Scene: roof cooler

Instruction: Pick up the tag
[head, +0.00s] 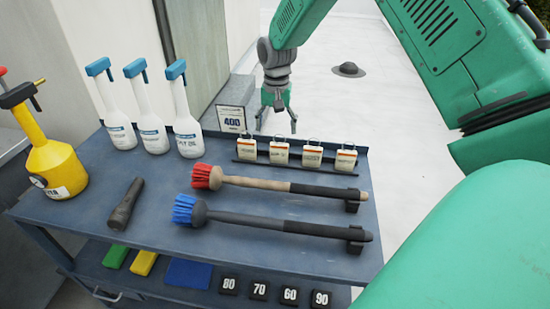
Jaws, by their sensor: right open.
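Several cream tags with orange bands and wire loops stand in a row along a dark rail (300,164) at the back right of the blue cart top. From left to right I see a first tag (247,148), a second tag (281,154), a third tag (312,156) and a fourth tag (346,159). My right gripper (277,116) is open and empty, pointing down beyond the cart's back edge, behind the tags and apart from them. My left gripper is not in view.
The blue cart (290,257) holds a red brush (265,184), a blue brush (275,226), a flashlight (124,205), white bottles (152,128) and a yellow sprayer (55,165). A 400 sign (232,120) stands behind. Numbered black blocks (260,290) sit on the lower shelf.

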